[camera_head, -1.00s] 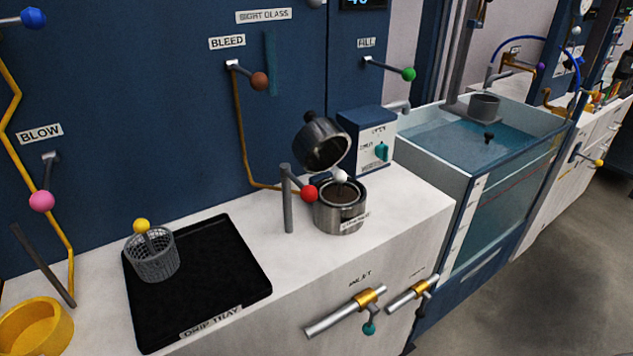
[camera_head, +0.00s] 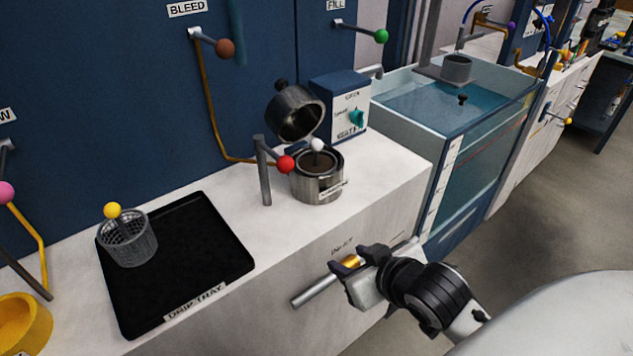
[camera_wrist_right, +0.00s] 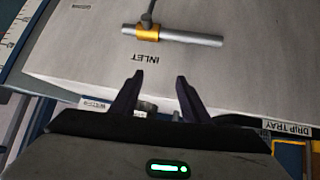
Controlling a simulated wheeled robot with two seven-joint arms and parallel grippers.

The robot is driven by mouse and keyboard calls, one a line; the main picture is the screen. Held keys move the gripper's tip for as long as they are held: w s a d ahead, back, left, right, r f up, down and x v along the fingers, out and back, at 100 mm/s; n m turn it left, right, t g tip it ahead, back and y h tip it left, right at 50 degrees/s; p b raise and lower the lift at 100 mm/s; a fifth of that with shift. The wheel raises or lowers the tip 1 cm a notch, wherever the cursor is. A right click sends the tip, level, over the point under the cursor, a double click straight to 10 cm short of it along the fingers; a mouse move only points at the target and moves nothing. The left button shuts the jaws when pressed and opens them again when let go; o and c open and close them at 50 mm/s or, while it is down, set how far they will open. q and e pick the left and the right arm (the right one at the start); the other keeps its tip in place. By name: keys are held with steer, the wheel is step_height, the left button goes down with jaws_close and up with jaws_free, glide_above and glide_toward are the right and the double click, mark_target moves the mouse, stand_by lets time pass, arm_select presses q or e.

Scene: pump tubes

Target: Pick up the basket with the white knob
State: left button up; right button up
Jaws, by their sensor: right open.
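The white knob (camera_head: 317,144) stands on a stem in the open round steel pot (camera_head: 318,186) on the white counter. Something dark fills the pot's mouth; the basket's body is hidden inside it. The pot's lid (camera_head: 294,113) is tilted up behind it. My right gripper (camera_head: 355,262) is in front of the counter's front face, below and to the right of the pot, close to the inlet pipe in the picture. In the right wrist view its jaws (camera_wrist_right: 160,84) are apart with nothing gripped. My left gripper is not in view.
A red-knobbed lever (camera_head: 285,164) stands just left of the pot. A mesh basket with a yellow knob (camera_head: 112,210) sits on the black drip tray (camera_head: 205,250). A control box (camera_head: 340,92) stands behind the pot, and a water tank (camera_head: 430,150) is to the right.

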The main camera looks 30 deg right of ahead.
mark_target(317, 153)
steer(key=w+d+r+m+t, duration=0.1)
steer(key=w+d+r+t, duration=0.2)
steer(key=r, duration=0.4)
steer(key=w+d+r+t, duration=0.2)
steer(key=w+r+t, duration=0.1)
steer(key=w+r, duration=0.3)
steer(key=shift+h, duration=0.3)
steer(key=shift+a+f+x, duration=0.1)
steer(key=shift+x, duration=2.3)
steer(key=shift+a+f+x, duration=0.15)
steer(key=shift+x, duration=2.25)
steer(key=shift+c, duration=0.4)
jaws_close()
